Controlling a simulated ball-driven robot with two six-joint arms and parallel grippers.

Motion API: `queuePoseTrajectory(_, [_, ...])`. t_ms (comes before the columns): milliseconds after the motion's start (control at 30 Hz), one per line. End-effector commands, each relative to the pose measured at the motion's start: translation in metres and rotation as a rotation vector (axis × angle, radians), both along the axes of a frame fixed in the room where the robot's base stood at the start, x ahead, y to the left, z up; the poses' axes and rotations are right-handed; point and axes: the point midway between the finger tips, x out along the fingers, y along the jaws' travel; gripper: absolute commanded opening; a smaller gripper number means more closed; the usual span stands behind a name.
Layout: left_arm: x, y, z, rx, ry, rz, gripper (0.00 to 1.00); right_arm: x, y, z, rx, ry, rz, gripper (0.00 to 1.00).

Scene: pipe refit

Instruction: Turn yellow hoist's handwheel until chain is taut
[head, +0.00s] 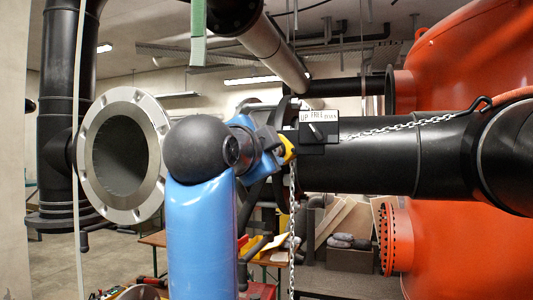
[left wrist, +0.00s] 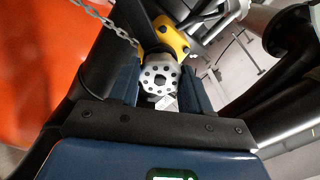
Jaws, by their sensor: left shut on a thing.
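The yellow hoist (head: 288,150) shows only in part in the head view, behind my left gripper. Its yellow body (left wrist: 171,37) also shows in the left wrist view. The pale handwheel (left wrist: 160,78), a disc with dark holes, sits between the two fingers of my left gripper (left wrist: 161,88), which is shut on it. In the head view my blue left gripper (head: 268,143) hides the wheel. My right gripper is not in view.
A black selector box (head: 318,132) marked UP, FREE and DOWN sits right of the hoist. A loose chain length (head: 292,215) hangs below. A flanged pipe (head: 88,150) is at left, orange vessels (head: 470,60) at right. A table with a yellow bin (head: 252,246) stands behind.

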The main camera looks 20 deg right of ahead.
Motion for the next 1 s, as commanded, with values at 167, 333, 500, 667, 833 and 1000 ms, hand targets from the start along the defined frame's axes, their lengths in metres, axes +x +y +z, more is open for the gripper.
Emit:
queuePoseTrajectory(167, [-0.0002, -0.0003, -0.0007, 0.060, -0.040, 0.000, 0.17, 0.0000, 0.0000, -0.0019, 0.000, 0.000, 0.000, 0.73])
queuePoseTrajectory(333, [-0.0001, -0.0004, -0.0007, 0.088, -0.059, 0.000, 0.17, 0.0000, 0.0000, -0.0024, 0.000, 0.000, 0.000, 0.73])
queuePoseTrajectory(500, [-0.0001, -0.0005, -0.0008, 0.095, -0.062, -0.001, 0.17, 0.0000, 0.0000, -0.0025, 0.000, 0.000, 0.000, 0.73])
queuePoseTrajectory(667, [-0.0001, -0.0006, -0.0010, 0.095, -0.062, -0.001, 0.17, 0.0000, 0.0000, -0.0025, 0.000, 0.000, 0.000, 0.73])
queuePoseTrajectory(833, [-0.0001, -0.0006, -0.0010, 0.095, -0.062, -0.001, 0.57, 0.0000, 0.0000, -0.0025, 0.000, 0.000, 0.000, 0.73])
queuePoseTrajectory(1000, [-0.0001, -0.0004, -0.0007, 0.094, -0.061, -0.001, 0.73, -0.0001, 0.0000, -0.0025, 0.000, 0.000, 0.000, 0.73])
